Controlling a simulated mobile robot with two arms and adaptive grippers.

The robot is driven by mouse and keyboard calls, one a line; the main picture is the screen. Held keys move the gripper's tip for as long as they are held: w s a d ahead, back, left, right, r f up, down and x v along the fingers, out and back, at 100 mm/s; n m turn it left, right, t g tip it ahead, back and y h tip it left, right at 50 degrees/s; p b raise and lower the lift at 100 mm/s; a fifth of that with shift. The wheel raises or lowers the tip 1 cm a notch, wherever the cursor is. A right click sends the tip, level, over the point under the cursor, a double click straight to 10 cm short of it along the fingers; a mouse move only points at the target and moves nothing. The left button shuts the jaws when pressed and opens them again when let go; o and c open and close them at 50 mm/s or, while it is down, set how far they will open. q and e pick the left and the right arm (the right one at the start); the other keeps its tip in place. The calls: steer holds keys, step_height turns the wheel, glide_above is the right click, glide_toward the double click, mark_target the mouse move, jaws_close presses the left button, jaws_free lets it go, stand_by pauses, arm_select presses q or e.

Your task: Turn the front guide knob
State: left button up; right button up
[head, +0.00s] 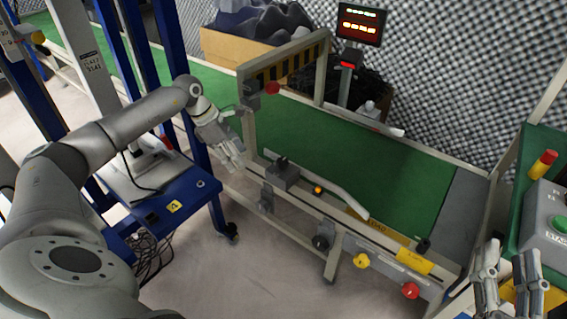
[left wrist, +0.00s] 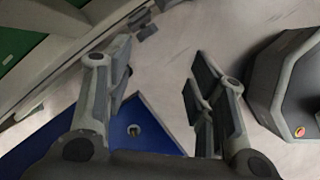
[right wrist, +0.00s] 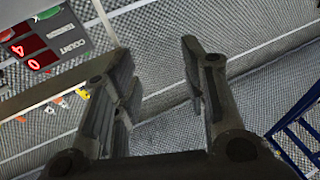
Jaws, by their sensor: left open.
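A green-belted conveyor (head: 400,170) with a pale frame runs across the head view. On its near side is a black round knob (head: 322,242) on a bracket, and a grey block with a dark top (head: 283,172) sits by the pale guide rail (head: 345,200). I cannot tell for sure which of these is the front guide knob. My left gripper (head: 234,160) is open and empty, left of the grey block and apart from it; its spread fingers show in the left wrist view (left wrist: 158,85). My right gripper (head: 507,262) is open and empty at the lower right (right wrist: 158,55).
A blue cart (head: 180,205) stands below my left arm. A grey box with a green button (head: 552,222) is at the right. Floor before the conveyor is clear.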

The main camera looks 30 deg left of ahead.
mark_target(282, 160)
arm_select(q)
steer(key=w+d, duration=0.2)
steer(key=w+d+b, duration=0.1)
steer(key=w+d, duration=0.1)
steer(key=d, duration=0.1)
steer(key=w+d, duration=0.3)
steer(key=shift+d, duration=0.2)
steer(key=shift+w+d+f+b, duration=0.3)
steer(key=shift+f, duration=0.15)
steer(key=shift+w+d+f+b, duration=0.25)
steer(key=shift+f, duration=0.2)
steer(key=shift+w+d+f, duration=0.1)
steer(key=shift+d+f, duration=0.05)
steer(key=shift+f, duration=0.3)
arm_select(e)
steer(key=s+r+t+y, duration=0.2)
steer(key=s+r+t, duration=0.4)
steer(key=r, duration=0.3)
steer(key=shift+d+y, duration=0.15)
steer(key=shift+y, duration=0.15)
